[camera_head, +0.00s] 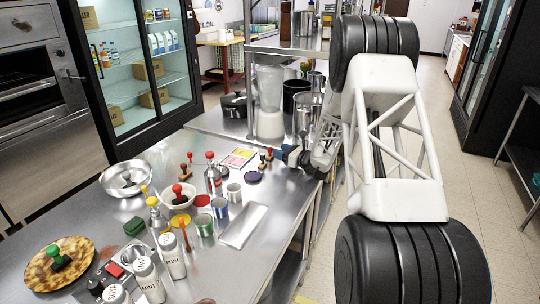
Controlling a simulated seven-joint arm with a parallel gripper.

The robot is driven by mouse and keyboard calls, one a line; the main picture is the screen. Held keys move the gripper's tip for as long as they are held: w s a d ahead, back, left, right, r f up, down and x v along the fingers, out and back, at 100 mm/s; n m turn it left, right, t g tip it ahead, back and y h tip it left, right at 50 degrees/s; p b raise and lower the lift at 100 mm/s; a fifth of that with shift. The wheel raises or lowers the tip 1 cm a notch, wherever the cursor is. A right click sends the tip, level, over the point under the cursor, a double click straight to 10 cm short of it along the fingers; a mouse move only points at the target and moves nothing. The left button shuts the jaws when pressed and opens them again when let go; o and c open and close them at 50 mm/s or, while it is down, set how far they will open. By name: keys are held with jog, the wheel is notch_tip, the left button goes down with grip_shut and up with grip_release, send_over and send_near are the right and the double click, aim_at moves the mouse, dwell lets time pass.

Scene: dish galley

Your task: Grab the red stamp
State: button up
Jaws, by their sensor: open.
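Several small stamps with red or reddish knob handles stand on the steel table (150,158). One red-knobbed stamp (177,190) sits in a white bowl (187,203). A red-topped piece (210,156) is at the metal bottle behind it. Reddish-brown stamps (184,170) stand further left, and others (268,154) stand near my gripper. Which one is the red stamp I cannot tell. My gripper (288,153) is at the table's right side, beside the reddish-brown stamps and apart from the bowl. Its jaws are open, small in view and partly hidden by my arm.
Clear steel lies at the lower right.

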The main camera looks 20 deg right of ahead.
aim_at(270, 152)
jog(key=shift+x, duration=1.3)
jog(key=shift+x, duration=2.55)
jog(key=c, duration=1)
